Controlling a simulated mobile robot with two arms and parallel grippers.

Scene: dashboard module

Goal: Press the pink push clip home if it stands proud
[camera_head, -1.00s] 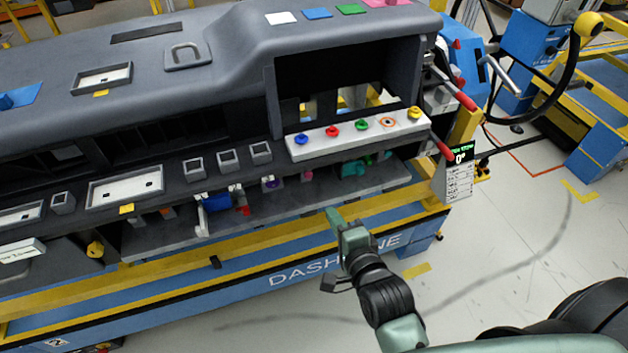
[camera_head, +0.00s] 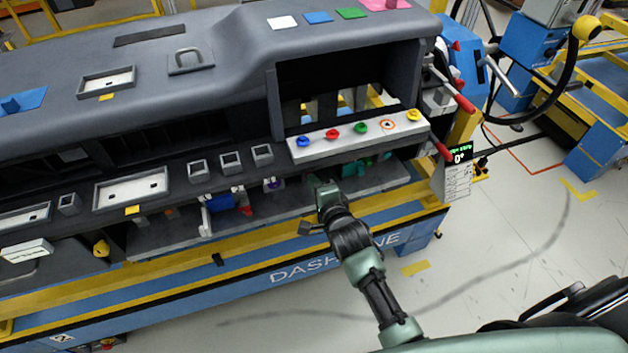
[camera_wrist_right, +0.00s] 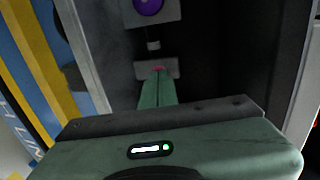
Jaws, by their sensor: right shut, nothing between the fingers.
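The pink push clip (camera_wrist_right: 159,69) shows as a small pink patch on a grey block, right at my right fingertips in the right wrist view. The fingertips cover most of it, so I cannot tell whether it stands proud or is touched. In the head view my gripper hides it. My right gripper (camera_head: 316,184) is shut and empty, reaching under the dashboard's front edge; its closed fingers also show in the right wrist view (camera_wrist_right: 158,76). My left gripper is not in view.
A purple clip (camera_head: 272,184) sits left of my right gripper. A white strip (camera_head: 345,139) with colored knobs is above. Teal and green parts (camera_head: 365,165) are to the right under the dashboard. A yellow rail (camera_head: 270,243) runs below in front.

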